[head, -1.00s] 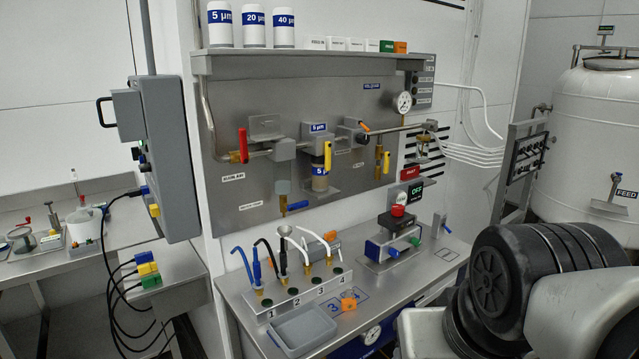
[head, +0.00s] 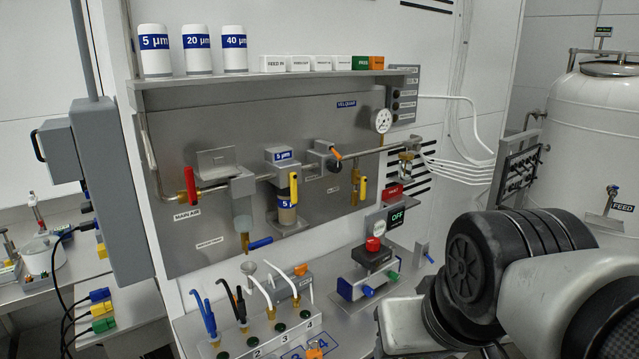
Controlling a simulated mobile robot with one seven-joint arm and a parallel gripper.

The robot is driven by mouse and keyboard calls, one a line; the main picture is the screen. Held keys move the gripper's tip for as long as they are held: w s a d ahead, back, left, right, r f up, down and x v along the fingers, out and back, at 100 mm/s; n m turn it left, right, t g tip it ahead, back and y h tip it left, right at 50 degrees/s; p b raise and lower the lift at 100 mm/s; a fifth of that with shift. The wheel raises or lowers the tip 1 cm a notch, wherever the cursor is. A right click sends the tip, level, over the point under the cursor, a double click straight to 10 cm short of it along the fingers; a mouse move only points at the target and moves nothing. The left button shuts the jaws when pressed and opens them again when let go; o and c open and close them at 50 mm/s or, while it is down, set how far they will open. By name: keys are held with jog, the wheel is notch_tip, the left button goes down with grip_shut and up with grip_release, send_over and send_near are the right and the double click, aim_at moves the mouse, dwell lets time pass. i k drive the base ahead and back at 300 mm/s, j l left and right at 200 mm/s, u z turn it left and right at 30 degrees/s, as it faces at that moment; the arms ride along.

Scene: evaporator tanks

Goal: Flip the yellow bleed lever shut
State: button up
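Two yellow levers show on the grey wall panel in the head view. One yellow lever (head: 294,188) hangs upright beside the small filter with the 5 µm label (head: 286,202). The other yellow lever (head: 362,189) hangs down farther right, below the pipe, with a small label to its left. I cannot read which is marked as the bleed. Both handles point roughly up and down. My gripper is out of view; only my arm's dark and pale links show at the lower right, well apart from both levers.
A red lever (head: 190,185) and a blue lever (head: 260,243) sit left on the pipework. An orange-handled valve (head: 334,152) and a gauge (head: 383,120) are to the right. Below, a bench holds a hose rack (head: 264,335) and a red-button box (head: 373,245).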

aim_at(363, 180)
jog(key=i+l+u, duration=0.1)
jog(key=i+l, duration=0.6)
jog(key=i+l+u, duration=0.2)
jog(key=l, duration=0.15)
jog(key=l+u, duration=0.2)
jog(key=l, duration=0.15)
